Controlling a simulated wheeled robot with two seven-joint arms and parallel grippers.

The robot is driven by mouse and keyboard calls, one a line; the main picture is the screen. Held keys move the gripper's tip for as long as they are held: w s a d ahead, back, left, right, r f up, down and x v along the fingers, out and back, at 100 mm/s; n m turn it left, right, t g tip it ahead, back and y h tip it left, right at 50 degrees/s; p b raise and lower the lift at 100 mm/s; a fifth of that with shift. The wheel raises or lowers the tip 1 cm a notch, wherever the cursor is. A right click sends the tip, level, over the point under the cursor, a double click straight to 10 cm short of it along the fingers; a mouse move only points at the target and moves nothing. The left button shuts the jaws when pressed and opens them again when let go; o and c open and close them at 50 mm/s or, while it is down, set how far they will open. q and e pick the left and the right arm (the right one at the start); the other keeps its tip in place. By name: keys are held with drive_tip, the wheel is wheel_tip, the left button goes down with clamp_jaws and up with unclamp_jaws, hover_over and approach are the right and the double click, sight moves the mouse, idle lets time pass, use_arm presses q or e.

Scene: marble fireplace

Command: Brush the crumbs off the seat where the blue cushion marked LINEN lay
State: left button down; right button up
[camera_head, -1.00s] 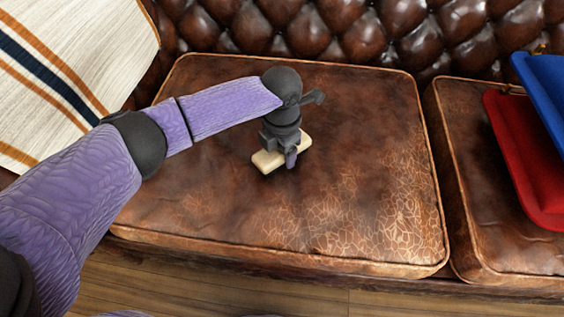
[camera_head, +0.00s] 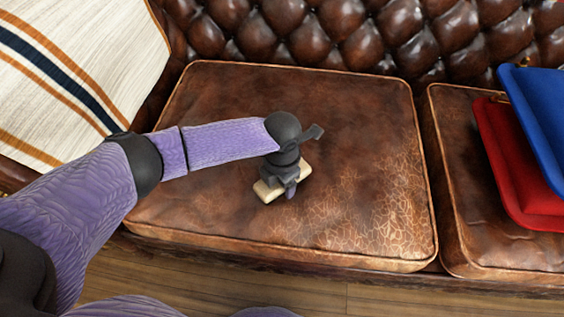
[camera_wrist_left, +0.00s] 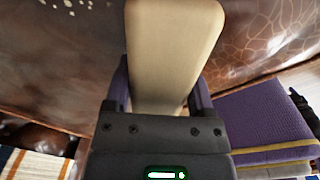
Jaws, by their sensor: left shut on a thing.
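My left gripper (camera_head: 284,184) is shut on a brush with a pale, flat wooden back (camera_head: 268,192). The brush is over the middle of the brown leather seat (camera_head: 350,140), low at its surface; I cannot tell whether its underside touches. In the left wrist view the brush (camera_wrist_left: 172,50) sticks out between the fingers, and its bristles are hidden. Pale specks that look like crumbs (camera_wrist_left: 66,4) lie on the leather at that view's top left. In the head view I cannot make out crumbs. My right gripper is not in view.
A striped cream cloth (camera_head: 90,60) covers the left side. The tufted backrest (camera_head: 350,35) rises behind. The seat's front edge drops to a wooden floor (camera_head: 340,300).

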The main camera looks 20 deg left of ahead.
sight(278, 209)
use_arm(q)
drive_tip(key=shift+s+d+r+p, duration=0.2)
drive_tip(key=shift+s+p, duration=0.1)
drive_tip(key=shift+s, duration=0.3)
drive_tip(key=s+p, duration=0.1)
drive_tip(key=s+d+p, duration=0.1)
drive_tip(key=s, duration=0.1)
drive_tip(key=shift+p, duration=0.3)
drive_tip(key=shift+s+f, duration=0.2)
drive_tip(key=shift+s, duration=0.15)
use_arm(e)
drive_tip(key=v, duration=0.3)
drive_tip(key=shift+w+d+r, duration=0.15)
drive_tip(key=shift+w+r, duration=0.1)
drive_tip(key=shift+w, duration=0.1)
use_arm(q)
drive_tip(key=shift+r, duration=0.1)
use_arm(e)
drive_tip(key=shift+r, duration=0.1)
use_arm(q)
wheel_tip(278, 209, up, 9)
drive_tip(key=p, duration=0.7)
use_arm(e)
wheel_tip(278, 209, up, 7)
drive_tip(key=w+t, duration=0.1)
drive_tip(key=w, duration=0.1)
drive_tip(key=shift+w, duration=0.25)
